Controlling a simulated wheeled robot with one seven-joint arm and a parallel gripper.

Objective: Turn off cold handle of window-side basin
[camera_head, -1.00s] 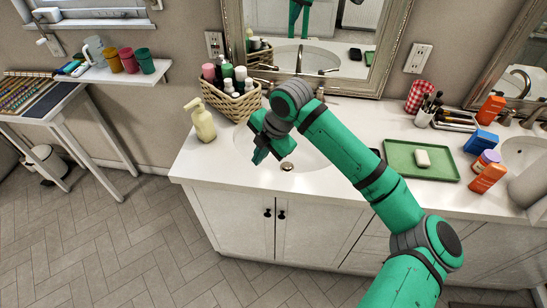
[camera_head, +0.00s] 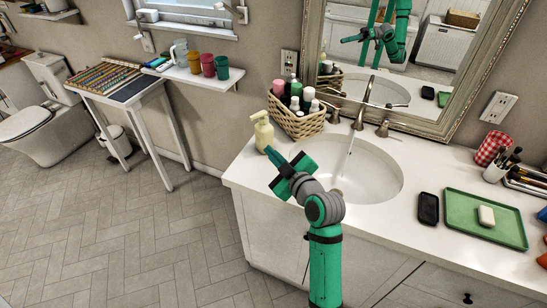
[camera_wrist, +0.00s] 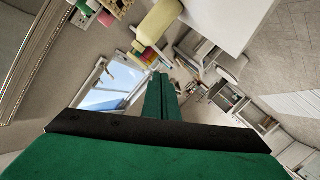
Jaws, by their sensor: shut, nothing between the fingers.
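The window-side basin (camera_head: 385,182) is a white oval bowl in the counter. Behind it stand a metal spout (camera_head: 358,119), a left handle (camera_head: 333,114) and a right handle (camera_head: 384,128). A thin pale streak below the spout looks like running water. No label shows which handle is cold.
A soap dispenser (camera_head: 262,131) stands close by my fingertips, also in the wrist view (camera_wrist: 160,24). A wicker basket of bottles (camera_head: 298,125) is left of the left handle. A black phone-like object (camera_head: 428,208) and a green tray (camera_head: 466,222) lie right of the basin.

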